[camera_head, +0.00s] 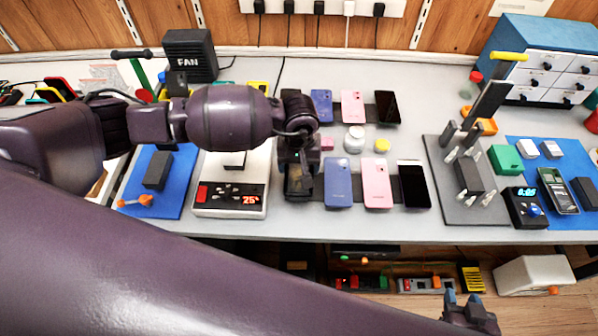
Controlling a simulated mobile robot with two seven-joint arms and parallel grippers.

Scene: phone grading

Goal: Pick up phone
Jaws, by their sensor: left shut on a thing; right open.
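My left gripper (299,190) points down at the left end of the front phone row. It is shut on a dark thing, mostly hidden by the fingers, and I cannot tell whether it is a phone. Right of it lie a blue phone (338,184), a pink phone (376,184) and a black-screened phone (413,185). Behind them lie another blue phone (321,106), pink phone (353,106) and black phone (387,107). My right gripper (462,298) is open and empty, low at the right, in front of the table edge.
A scale-like device (231,199) with a red display and a blue mat (183,195) are left of my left gripper. A white jar (354,138) stands between the rows. A grey stand (466,205) and drawer cabinet (545,60) are at right. A shelf lies below.

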